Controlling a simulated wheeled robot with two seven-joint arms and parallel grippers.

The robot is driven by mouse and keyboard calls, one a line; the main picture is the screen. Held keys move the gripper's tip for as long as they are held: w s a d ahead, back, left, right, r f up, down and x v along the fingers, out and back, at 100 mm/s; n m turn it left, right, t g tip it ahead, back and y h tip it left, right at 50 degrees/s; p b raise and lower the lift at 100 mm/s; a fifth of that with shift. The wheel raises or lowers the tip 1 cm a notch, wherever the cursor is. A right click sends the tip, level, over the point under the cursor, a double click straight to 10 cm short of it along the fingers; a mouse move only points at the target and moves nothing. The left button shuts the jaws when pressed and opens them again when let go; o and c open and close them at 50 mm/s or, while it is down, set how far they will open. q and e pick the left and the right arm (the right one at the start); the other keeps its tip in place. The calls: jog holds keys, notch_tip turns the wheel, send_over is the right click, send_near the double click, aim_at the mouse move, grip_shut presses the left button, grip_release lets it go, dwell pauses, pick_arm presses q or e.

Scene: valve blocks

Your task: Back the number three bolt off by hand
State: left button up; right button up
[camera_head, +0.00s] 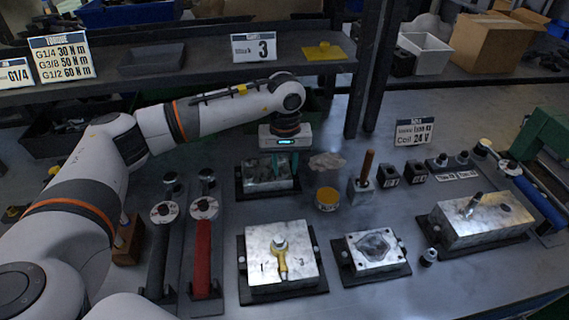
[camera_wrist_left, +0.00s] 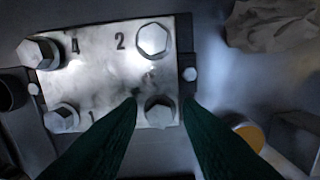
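The steel valve block (camera_head: 257,183) stands on a dark base under my left gripper (camera_head: 284,163); it also shows in the left wrist view (camera_wrist_left: 105,75). Hex bolts sit at its corners: one beside the 4 (camera_wrist_left: 40,52), one beside the 2 (camera_wrist_left: 153,40), one beside the 1 (camera_wrist_left: 62,117). The other bolt (camera_wrist_left: 160,111), at lower right, has its number hidden, apparently behind a finger; by elimination it is number three. My left gripper's green fingers (camera_wrist_left: 160,102) are open on either side of this bolt, with small gaps seen. My right gripper is out of view.
A yellow-lidded tin (camera_head: 327,199) and a crumpled cloth (camera_head: 327,161) lie right of the block. A wooden-handled tool (camera_head: 366,168) stands further right. Another valve block (camera_head: 279,253) is in front, and red (camera_head: 203,255) and black torque wrenches stand at left.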

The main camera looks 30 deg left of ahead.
pick_arm(q)
jog(key=shift+m, duration=0.9)
grip_shut()
jog(key=n, duration=0.5)
jog(key=shift+n, duration=0.3)
jog(key=n, duration=0.5)
jog(key=shift+s+a, duration=0.1)
jog(key=shift+s, duration=0.05)
jog(key=n, duration=0.5)
jog(key=shift+n, duration=0.3)
jog(key=n, duration=0.5)
jog(key=shift+s+n, duration=0.15)
jog(key=shift+n, duration=0.25)
